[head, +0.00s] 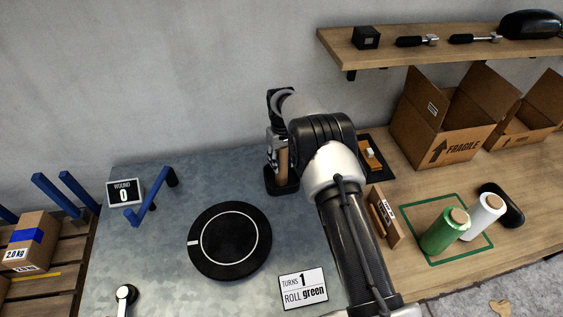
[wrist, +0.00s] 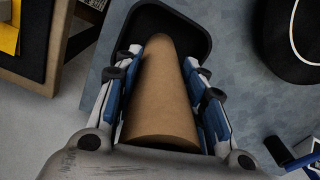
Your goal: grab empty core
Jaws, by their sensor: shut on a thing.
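The empty core is a plain brown cardboard tube (wrist: 162,95), seen large in the wrist view between my gripper's blue-padded fingers (wrist: 165,85). The fingers are closed against both its sides. Its far end points into a dark, round-cornered holder or tray (wrist: 197,32); I cannot tell whether it touches the bottom. In the head view the core (head: 283,161) shows partly beside my gripper (head: 281,150), above the black base (head: 282,183). My arm hides part of this area.
A black turntable (head: 206,258) lies on the grey table, with a blue bent bar (head: 150,200) behind it. A sign reading "TURNS 1 ROLL green" (head: 303,288) is in front.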

